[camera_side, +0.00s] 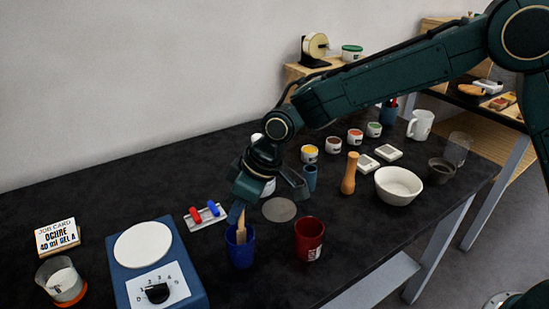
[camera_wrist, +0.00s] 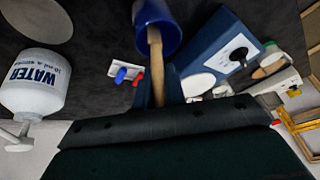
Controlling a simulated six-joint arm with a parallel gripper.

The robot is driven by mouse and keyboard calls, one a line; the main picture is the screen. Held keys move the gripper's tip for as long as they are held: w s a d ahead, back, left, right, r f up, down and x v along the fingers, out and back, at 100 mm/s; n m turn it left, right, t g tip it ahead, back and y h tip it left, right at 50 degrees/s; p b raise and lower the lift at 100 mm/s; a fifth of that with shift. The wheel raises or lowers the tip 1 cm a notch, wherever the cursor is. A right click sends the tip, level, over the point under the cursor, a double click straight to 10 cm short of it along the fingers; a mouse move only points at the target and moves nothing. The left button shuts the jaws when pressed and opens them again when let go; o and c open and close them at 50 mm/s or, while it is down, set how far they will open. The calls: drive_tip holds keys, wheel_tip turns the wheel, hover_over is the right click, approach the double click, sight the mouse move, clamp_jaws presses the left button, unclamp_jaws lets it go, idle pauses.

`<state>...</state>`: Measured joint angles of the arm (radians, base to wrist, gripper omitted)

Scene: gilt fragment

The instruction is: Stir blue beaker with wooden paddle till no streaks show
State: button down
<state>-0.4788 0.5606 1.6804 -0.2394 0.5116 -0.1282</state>
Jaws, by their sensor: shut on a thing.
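The blue beaker (camera_side: 239,252) stands upright on the dark bench, and it also shows at the top of the wrist view (camera_wrist: 170,33). My gripper (camera_side: 239,207) is right above the beaker, shut on the wooden paddle (camera_side: 241,229). In the wrist view the paddle (camera_wrist: 156,62) runs from my gripper (camera_wrist: 160,96) into the beaker's mouth. Its lower end is hidden inside the beaker. The beaker's contents and any streaks cannot be seen in either view.
A red beaker (camera_side: 309,241) stands close right of the blue one. A blue dial device (camera_side: 190,285) with a white round plate is at left. A white water bottle (camera_wrist: 33,88) shows in the wrist view. A white bowl (camera_side: 398,187) and a wooden pestle (camera_side: 349,174) stand farther right.

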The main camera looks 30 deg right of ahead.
sight(240, 229)
drive_tip(key=shift+s+a+f, duration=0.1)
drive_tip(key=shift+a+f, duration=0.05)
drive_tip(key=shift+f, duration=1.55)
drive_tip(key=shift+s+f, duration=0.1)
drive_tip(key=shift+s, duration=0.05)
